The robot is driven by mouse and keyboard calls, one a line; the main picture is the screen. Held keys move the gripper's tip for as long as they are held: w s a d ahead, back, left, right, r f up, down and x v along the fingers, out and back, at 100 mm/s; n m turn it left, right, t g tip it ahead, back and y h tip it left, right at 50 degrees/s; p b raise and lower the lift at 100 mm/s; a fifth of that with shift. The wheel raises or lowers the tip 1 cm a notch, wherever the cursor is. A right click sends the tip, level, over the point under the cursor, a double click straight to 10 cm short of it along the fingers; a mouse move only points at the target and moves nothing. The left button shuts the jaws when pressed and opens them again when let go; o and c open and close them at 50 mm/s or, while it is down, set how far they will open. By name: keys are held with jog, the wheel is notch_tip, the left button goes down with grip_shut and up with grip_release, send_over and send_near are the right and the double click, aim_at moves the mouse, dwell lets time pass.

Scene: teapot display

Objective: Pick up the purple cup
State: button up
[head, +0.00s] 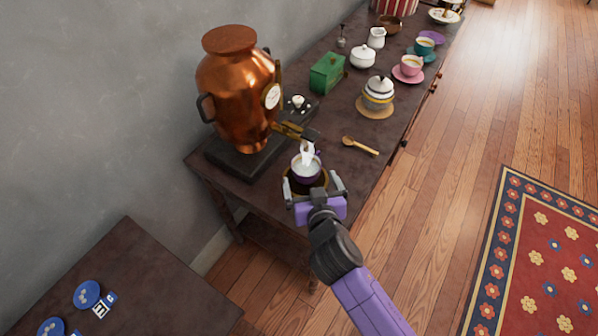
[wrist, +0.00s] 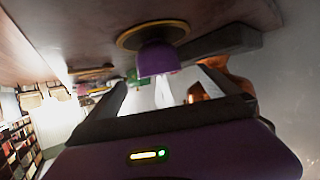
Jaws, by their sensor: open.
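The purple cup (head: 306,178) stands upright on a dark round drip tray with a brass rim (head: 288,184), below the tap of the copper urn (head: 238,85). White steam or liquid shows over the cup, and its inside looks pale. My gripper (head: 313,184) is open, with its fingers spread to either side of the cup in the head view. The wrist view is upside down. There the cup (wrist: 158,60) is ahead of and between the open fingers (wrist: 162,80), with a gap to them. I cannot see either finger touching it.
A wooden spoon (head: 360,146) lies to the right. A striped lidded pot (head: 378,90), a green box (head: 327,73) and a pink cup (head: 411,66) stand farther back. The near table (head: 140,280) holds blue discs.

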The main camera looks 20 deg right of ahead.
aim_at(308, 177)
jog(key=shift+p+x, duration=0.3)
jog(key=shift+x, duration=1.25)
jog(key=shift+p+x, duration=0.45)
jog(key=shift+x, duration=1.85)
jog(key=shift+d+r, duration=0.15)
jog(key=shift+r, duration=0.05)
jog(key=c, duration=1.8)
jog(key=shift+c, duration=0.2)
jog(key=shift+r, duration=0.2)
